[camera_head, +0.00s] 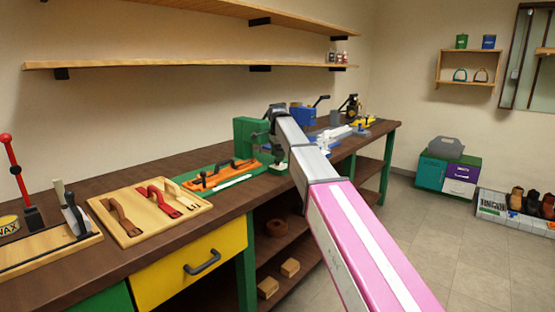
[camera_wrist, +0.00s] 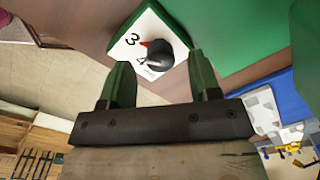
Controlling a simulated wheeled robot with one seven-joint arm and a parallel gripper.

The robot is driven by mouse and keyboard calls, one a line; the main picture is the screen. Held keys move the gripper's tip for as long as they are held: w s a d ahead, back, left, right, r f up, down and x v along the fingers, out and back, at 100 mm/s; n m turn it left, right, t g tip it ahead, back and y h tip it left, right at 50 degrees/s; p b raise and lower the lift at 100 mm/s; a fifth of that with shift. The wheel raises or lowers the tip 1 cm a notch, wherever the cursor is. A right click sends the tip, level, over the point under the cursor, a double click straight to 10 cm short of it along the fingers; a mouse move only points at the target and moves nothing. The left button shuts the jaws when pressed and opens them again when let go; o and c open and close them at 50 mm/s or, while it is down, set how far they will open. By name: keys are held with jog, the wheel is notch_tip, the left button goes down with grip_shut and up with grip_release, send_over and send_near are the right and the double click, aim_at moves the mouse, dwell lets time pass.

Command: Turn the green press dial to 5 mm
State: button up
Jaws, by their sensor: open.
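The green press (camera_head: 249,134) stands on the workbench in the head view, partly behind my arm. In the wrist view its green body (camera_wrist: 219,35) fills the top right. The dial is a dark round knob (camera_wrist: 161,56) with a red pointer, on a white plate (camera_wrist: 127,50) marked 3 and 4. The pointer points towards the 3. No 5 can be seen. My gripper (camera_wrist: 160,62) is open, with its two green fingers apart and the knob between and just beyond their tips. I cannot tell whether they touch it.
An orange tool board (camera_head: 215,178) and a wooden board with red and brown handles (camera_head: 131,217) lie left of the press. Blue equipment (camera_head: 303,116) stands behind it. Shelves (camera_head: 190,64) run above the bench.

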jog(key=shift+f, duration=0.9)
jog(key=c, duration=0.9)
